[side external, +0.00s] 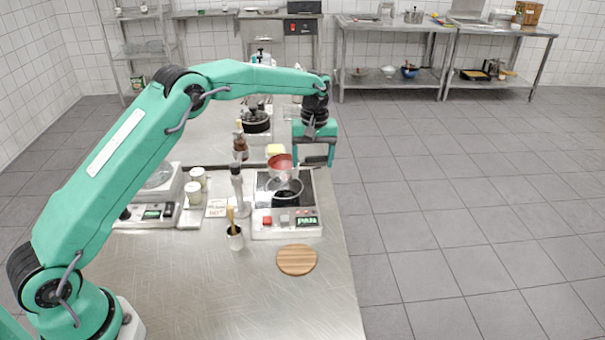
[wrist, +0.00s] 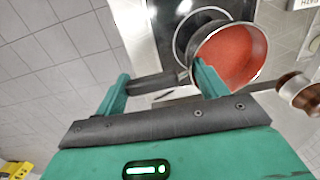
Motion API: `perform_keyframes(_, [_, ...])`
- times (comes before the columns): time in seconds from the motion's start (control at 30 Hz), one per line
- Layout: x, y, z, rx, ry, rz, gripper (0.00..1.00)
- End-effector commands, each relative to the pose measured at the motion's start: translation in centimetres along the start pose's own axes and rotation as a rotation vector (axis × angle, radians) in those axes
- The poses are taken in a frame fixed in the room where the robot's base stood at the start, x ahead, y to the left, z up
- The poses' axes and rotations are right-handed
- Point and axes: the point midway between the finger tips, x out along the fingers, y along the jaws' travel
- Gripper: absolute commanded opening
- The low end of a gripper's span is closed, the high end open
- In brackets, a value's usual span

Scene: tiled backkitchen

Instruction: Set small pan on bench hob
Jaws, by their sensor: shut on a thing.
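The small pan (side external: 280,161) has a red inside and a pale metal rim. It is held over the back part of the bench hob (side external: 286,222), which has a black top, a ring on it and a front panel with a lit green display. In the wrist view the pan (wrist: 232,55) overlaps the ring on the black hob top (wrist: 165,20). My gripper (side external: 316,154) is to the right of the pan and shut on its dark handle, which shows between the fingers in the wrist view (wrist: 158,84). The exact gap between pan and hob is hard to judge.
A pepper mill (side external: 237,186) and a white cup with a brush (side external: 235,238) stand left of the hob. A round wooden board (side external: 296,260) lies in front. A dark lidded pot (side external: 256,121) stands behind. The bench front is mostly clear.

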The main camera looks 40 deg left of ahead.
Motion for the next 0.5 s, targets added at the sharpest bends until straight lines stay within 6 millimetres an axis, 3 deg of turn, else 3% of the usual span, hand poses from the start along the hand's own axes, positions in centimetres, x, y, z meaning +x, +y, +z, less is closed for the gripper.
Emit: perform_keyframes(0.5, [2.4,0.1,0.0,0.000,0.000,0.000,0.49])
